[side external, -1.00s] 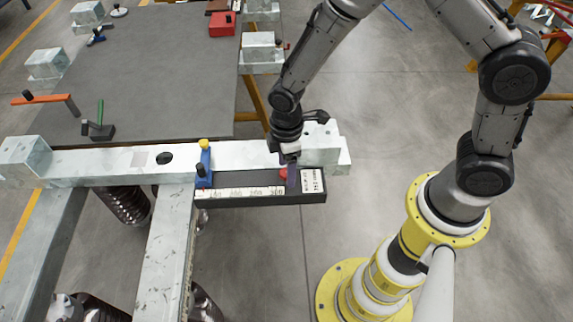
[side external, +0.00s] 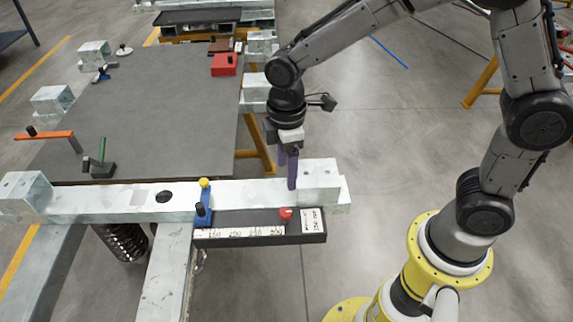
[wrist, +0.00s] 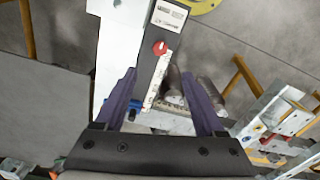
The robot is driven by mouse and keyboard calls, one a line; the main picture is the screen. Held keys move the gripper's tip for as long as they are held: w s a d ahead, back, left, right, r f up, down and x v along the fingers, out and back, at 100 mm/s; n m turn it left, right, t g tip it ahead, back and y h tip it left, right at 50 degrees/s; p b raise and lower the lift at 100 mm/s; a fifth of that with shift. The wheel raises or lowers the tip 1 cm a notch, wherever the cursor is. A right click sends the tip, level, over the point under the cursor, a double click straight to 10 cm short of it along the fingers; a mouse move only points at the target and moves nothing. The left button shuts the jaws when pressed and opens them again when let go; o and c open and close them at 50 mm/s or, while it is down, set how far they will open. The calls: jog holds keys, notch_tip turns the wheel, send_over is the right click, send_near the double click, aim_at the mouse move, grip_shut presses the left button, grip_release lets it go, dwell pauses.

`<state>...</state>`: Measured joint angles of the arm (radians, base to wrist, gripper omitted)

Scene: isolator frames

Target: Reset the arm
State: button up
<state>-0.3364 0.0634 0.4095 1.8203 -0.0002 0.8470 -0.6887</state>
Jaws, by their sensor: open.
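My gripper (side external: 287,172) hangs above the right end of the pale metal beam (side external: 110,203), fingers pointing down, open and empty. In the wrist view its two purple fingers (wrist: 165,100) stand wide apart. A black block with a ruler scale (side external: 262,227) lies along the beam's near side. A red knob (side external: 286,214) sits on top of the block, below and apart from the fingers; it also shows in the wrist view (wrist: 160,48). A blue clamp with a yellow knob (side external: 204,205) stands at the block's left end.
A grey table (side external: 165,115) lies behind the beam, with an orange-handled tool (side external: 45,135), a green-handled tool (side external: 100,165) and a red box (side external: 224,65) on it. Metal blocks line its edges. The floor right of the beam is open up to my yellow base.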

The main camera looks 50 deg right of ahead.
jog(key=shift+r, duration=0.1)
jog(key=s+d+r+m+t, duration=0.35)
jog(key=d+r, duration=0.35)
jog(key=r, duration=0.5)
jog(key=s+d+m+t, duration=0.1)
jog(key=s+d+m, duration=0.1)
jog(key=s+m, duration=0.2)
jog(key=s+d+m+t, duration=0.1)
jog(key=s+m, duration=0.3)
jog(key=s, duration=0.6)
jog(key=shift+d+r, duration=0.25)
jog(key=shift+d, duration=0.65)
